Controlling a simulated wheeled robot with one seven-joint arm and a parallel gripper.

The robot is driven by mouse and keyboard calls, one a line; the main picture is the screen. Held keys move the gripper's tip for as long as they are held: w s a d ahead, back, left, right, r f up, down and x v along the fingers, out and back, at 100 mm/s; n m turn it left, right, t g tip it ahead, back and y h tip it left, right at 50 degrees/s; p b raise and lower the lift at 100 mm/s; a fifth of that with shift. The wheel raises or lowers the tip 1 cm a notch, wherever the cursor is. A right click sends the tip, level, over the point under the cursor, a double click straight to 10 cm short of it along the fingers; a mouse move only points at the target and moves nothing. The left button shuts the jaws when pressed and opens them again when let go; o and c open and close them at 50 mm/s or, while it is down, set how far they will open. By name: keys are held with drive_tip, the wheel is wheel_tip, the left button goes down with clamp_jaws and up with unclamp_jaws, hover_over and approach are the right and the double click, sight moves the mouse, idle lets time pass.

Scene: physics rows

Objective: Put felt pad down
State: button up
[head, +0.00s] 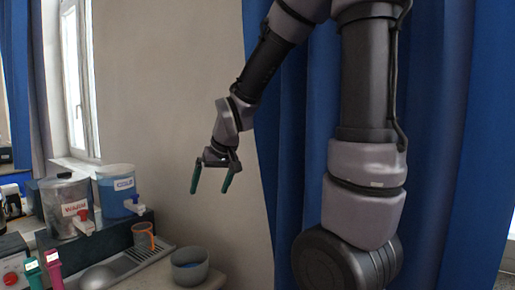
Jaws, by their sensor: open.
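My gripper (211,187) hangs in the air in front of the beige wall, fingers pointing down. Its two green-tipped fingers are spread apart with nothing between them. It is above and to the right of the counter, higher than the bowl and apart from everything on the counter. I cannot make out a felt pad anywhere in this view.
On the counter (215,282) stand a grey-blue bowl (189,268), an orange mug (143,236) on a slotted drip tray (128,262), a blue-filled dispenser (117,190) and a clear dispenser with a red tap (66,205). Blue curtains hang behind my arm.

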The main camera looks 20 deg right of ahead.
drive_tip(key=s+d+r+m+t, duration=0.1)
drive_tip(key=s+d+r+m, duration=0.3)
drive_tip(key=s+d+r, duration=0.4)
drive_tip(key=s+r, duration=0.4)
drive_tip(key=s, duration=0.2)
drive_tip(key=shift+s+r+m+t, duration=0.3)
drive_tip(key=shift+s+m+t, duration=0.05)
drive_tip(key=shift+m+t, duration=0.05)
idle(0.4)
